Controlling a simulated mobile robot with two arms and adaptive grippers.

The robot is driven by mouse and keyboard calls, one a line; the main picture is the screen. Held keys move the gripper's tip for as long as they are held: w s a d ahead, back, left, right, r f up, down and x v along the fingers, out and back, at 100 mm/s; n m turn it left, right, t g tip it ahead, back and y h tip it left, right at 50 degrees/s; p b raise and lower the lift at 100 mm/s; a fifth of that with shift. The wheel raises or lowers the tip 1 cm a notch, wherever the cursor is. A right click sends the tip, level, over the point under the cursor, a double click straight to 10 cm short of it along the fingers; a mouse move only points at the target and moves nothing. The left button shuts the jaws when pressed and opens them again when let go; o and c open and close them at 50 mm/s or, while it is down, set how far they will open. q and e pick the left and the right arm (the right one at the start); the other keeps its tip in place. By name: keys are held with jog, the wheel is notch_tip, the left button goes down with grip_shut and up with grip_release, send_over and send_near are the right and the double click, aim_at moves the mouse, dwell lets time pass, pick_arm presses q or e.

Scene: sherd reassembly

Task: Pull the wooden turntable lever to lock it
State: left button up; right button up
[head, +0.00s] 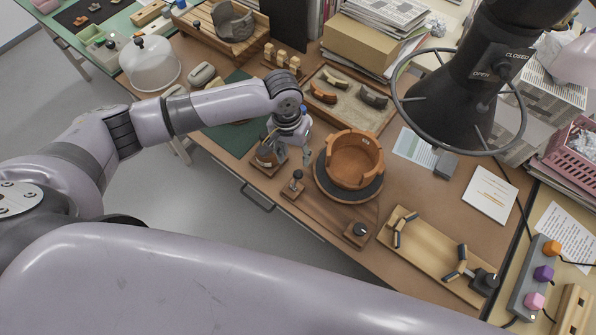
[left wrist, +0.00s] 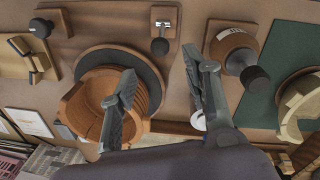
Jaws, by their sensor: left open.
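The round dark turntable (head: 347,196) stands on the workbench with a terracotta pot with a broken rim (head: 356,160) on it. A short upright lever with a dark knob (head: 297,176) is on a small wooden base beside the turntable; in the left wrist view the lever knob (left wrist: 160,46) shows near top centre. My left gripper (head: 296,154) is just behind the lever, above the bench. In the left wrist view its fingers (left wrist: 158,66) are spread, with nothing between them, near the lever and apart from it. My right gripper is out of view.
A dark knob on a wooden block (head: 358,231) sits at the bench's front edge. A wooden base with a terracotta cylinder (head: 268,155) is left of the gripper. A sherd tray (head: 350,110) lies behind; a wooden board (head: 430,255) lies right. A dark ringed hood (head: 450,90) hangs at upper right.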

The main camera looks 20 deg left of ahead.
aim_at(297, 172)
pick_arm(q)
jog(key=f, duration=0.7)
jog(key=d+f+p, duration=0.1)
jog(key=f, duration=0.2)
jog(key=shift+f, duration=0.25)
jog(key=shift+c, duration=0.5)
grip_shut()
